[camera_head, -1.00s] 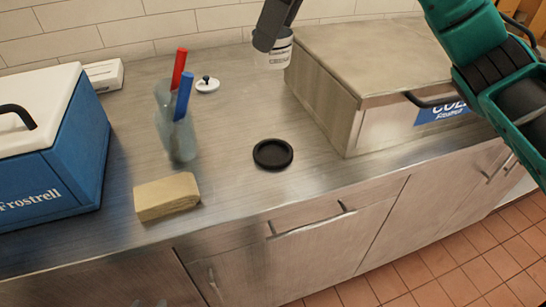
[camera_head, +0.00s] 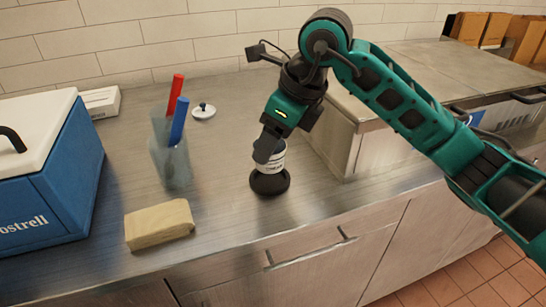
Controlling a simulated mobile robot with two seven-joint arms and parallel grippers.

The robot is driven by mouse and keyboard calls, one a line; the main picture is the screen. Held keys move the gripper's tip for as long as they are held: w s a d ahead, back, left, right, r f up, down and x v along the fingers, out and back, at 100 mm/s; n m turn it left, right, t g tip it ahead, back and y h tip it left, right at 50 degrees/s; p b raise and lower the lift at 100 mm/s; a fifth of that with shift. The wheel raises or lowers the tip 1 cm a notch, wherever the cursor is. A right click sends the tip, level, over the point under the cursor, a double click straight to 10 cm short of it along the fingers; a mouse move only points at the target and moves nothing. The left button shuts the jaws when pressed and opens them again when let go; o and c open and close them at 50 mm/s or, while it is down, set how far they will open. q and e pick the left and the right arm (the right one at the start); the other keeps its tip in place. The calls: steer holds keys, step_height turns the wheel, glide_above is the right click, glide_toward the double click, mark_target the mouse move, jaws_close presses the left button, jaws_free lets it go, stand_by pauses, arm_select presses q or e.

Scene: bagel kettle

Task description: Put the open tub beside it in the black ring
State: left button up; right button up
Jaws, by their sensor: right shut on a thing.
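The white tub (camera_head: 272,163) with dark print is in my right gripper (camera_head: 268,150), which is shut on it. The gripper hides the tub's top, so I cannot see into it. The black ring (camera_head: 270,184) lies on the steel counter directly below the tub. The tub's lower end is at or just above the ring's middle; I cannot tell whether it touches. The tub looks about upright. A small white lid with a dark knob (camera_head: 203,111) lies on the counter farther back. My left gripper is not in view.
A blue cooler with a white lid (camera_head: 45,170) stands at the left. A clear holder (camera_head: 171,162) with a red and a blue handle is left of the ring. A tan block (camera_head: 159,224) lies near the front edge. A large box (camera_head: 345,140) stands close on the right.

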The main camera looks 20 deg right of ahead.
mark_target(273, 157)
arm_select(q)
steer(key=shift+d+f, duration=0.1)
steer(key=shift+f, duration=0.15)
arm_select(e)
steer(key=shift+f, duration=2)
arm_select(q)
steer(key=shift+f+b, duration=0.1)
steer(key=shift+b, duration=0.2)
arm_select(e)
steer(key=shift+f, duration=0.1)
steer(key=o, duration=1)
steer(key=shift+r, duration=0.35)
arm_select(q)
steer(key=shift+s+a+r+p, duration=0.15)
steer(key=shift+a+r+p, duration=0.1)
steer(key=shift+p, duration=0.45)
arm_select(e)
steer(key=v, duration=1.1)
steer(key=shift+s+d+r, duration=0.1)
steer(key=shift+r, duration=0.2)
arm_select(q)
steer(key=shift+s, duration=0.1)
arm_select(e)
steer(key=shift+s, duration=0.1)
